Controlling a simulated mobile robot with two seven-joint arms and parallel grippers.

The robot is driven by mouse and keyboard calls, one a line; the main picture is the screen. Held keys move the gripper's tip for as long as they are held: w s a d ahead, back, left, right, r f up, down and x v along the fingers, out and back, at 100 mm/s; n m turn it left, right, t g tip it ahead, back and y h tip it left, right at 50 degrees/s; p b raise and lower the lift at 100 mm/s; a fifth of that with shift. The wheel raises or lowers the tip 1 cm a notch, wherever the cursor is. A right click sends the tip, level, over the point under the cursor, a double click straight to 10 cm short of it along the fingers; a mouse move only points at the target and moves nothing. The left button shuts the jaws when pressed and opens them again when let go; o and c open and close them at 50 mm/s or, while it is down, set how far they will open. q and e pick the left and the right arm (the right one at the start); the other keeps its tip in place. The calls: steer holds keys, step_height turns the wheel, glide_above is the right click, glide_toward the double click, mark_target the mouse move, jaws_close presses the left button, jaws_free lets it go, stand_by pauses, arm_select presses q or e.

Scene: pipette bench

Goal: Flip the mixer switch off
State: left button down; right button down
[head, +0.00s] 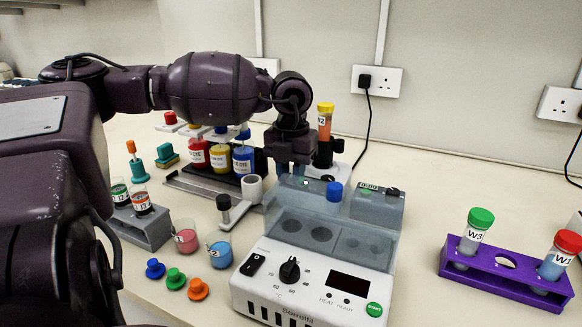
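A small device with a black top (323,153) stands behind my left gripper, and I take it to be the mixer. A yellow-capped tube with orange liquid (325,122) stands upright in its top. My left gripper (291,168) points down in front of the device's left side, and its fingers hide part of it. A small green light (305,183) shows just below the fingertips. The switch itself cannot be made out, nor can the finger gap or any contact. My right gripper is not in view.
A white heating block (310,285) with a clear lid, black rocker switch and knob stands in front. Dye bottles (218,158), beakers (220,252) and loose caps (175,279) lie left. A purple rack (490,272) with two tubes stands right. The bench between block and rack is clear.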

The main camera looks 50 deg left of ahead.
arm_select(q)
steer(key=shift+w+f+g+b, duration=0.15)
steer(key=shift+g+b, duration=0.15)
steer(key=shift+g, duration=0.1)
steer(key=shift+w+a+g+h+b, duration=0.1)
steer(key=shift+g+h+b, duration=0.35)
steer(key=shift+g+h, duration=0.05)
steer(key=shift+r+g+b, duration=0.25)
steer(key=shift+g+b, duration=0.05)
steer(key=shift+g, duration=0.1)
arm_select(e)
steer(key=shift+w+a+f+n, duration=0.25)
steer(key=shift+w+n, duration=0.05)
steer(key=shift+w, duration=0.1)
arm_select(q)
steer(key=c, duration=1)
jaws_free()
steer(key=shift+o, duration=0.2)
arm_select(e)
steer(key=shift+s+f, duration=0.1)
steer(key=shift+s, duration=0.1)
